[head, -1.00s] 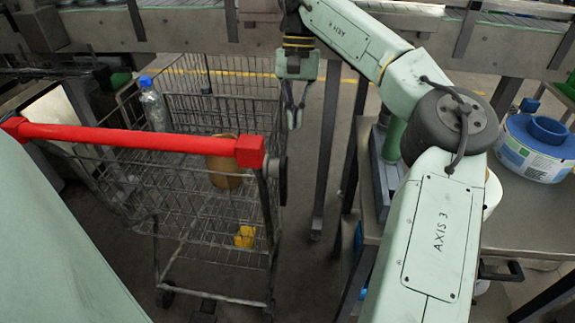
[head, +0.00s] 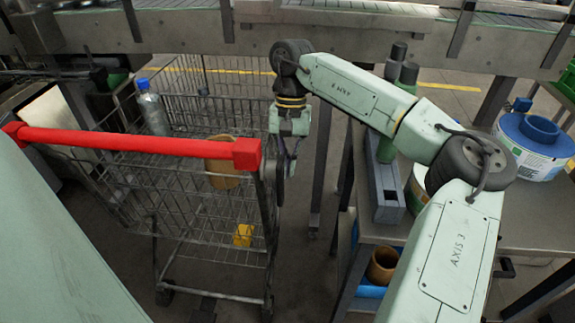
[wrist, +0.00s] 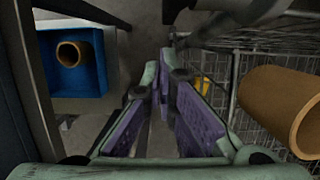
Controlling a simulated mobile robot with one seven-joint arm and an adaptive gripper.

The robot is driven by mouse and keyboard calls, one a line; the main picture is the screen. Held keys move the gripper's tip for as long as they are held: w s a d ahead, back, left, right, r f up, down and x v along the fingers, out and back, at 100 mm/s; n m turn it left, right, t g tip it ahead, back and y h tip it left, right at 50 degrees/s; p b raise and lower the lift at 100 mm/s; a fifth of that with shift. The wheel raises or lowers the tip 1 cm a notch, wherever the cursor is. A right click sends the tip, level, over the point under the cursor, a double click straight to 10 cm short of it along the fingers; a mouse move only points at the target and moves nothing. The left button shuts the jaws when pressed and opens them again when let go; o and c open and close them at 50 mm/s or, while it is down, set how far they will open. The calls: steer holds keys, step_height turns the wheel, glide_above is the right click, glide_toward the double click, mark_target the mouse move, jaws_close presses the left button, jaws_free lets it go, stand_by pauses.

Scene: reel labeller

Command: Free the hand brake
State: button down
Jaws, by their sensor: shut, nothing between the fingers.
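The cart (head: 205,190) is a grey wire trolley with a red push bar (head: 130,141). A dark upright piece (head: 279,182), which may be the hand brake lever, shows at the right end of the bar, partly hidden by my gripper. My gripper (head: 291,172) points down just right of the bar's red end block. In the wrist view its purple-padded fingers (wrist: 166,58) are together and empty, with the cart's wire side to their right. A grey rod-like part crosses beyond the fingertips; I cannot tell whether they touch it.
In the cart are a blue-capped bottle (head: 152,108), a brown tube (head: 222,162) and a yellow block (head: 243,236). A bench (head: 392,229) with a blue bin (head: 370,291) beneath stands at right. A conveyor (head: 180,30) runs behind.

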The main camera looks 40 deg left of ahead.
steer(key=shift+s+d, duration=0.4)
steer(key=shift+s, duration=0.3)
